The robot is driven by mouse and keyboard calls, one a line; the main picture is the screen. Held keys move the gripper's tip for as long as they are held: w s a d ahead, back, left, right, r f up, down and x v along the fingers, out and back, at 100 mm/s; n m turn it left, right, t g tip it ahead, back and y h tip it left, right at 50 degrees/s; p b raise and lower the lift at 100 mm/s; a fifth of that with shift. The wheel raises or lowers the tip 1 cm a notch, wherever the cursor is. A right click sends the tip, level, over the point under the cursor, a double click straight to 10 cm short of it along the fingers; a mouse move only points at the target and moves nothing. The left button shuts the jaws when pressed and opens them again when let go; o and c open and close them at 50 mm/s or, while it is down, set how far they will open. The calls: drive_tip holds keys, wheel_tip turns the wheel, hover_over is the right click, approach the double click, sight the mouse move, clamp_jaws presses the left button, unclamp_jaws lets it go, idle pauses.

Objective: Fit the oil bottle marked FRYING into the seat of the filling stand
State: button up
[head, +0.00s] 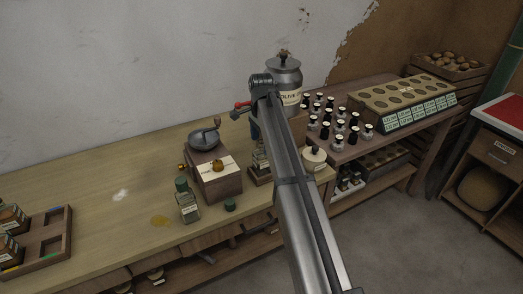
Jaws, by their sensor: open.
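A squat clear glass bottle with a green top (187,201) stands upright on the bench; its label is too small to read. A slimmer bottle (259,155) stands at a dark wooden block (259,175), beside my arm; I cannot tell whether it is seated in the block or whether this is the filling stand. My gripper (256,135) points down just above this bottle, largely covered by my arm; its fingers are hard to make out. It is open, and I cannot tell whether the bottle's neck is between the fingers. No FRYING label is readable.
A wooden box with a grey bowl and crank (205,138) stands left of the block. A green cap (230,204) and an oil stain (160,221) are on the bench. A compartment tray (66,238) is far left. A metal OLIVE canister (284,75) and small bottles stand behind my arm.

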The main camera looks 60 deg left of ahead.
wheel_tip(320, 180, up, 6)
drive_tip(key=shift+r, duration=0.15)
idle(0.5)
